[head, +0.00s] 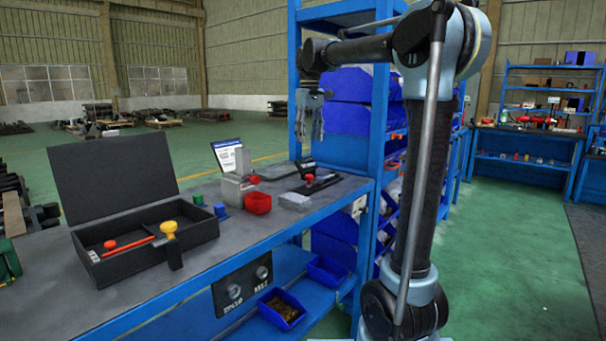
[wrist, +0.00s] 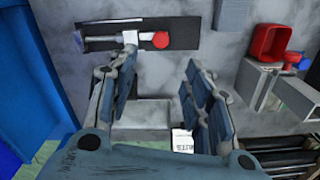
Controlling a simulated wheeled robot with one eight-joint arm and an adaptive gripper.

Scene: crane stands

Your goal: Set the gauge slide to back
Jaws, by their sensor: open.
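The gauge slide shows in the wrist view as a black plate (wrist: 185,30) with a pale metal rail and a crosswise carriage (wrist: 130,40) near the middle. A red knob (wrist: 160,40) sticks out from the carriage. In the head view the black plate (head: 322,184) lies on the bench, with the red knob (head: 309,178) on it. My gripper (head: 310,138) hangs above the bench, fingers down, open and empty. In the wrist view its fingertips (wrist: 160,68) are spread apart, with the knob beyond the gap between them. They appear clear of the knob.
A grey box (head: 295,201) sits in front of the slide. A red bin (head: 258,203) and a grey fixture (head: 237,184) stand to its left. An open black case (head: 200,234) is farther left. A blue rack post (head: 380,110) rises close to the right.

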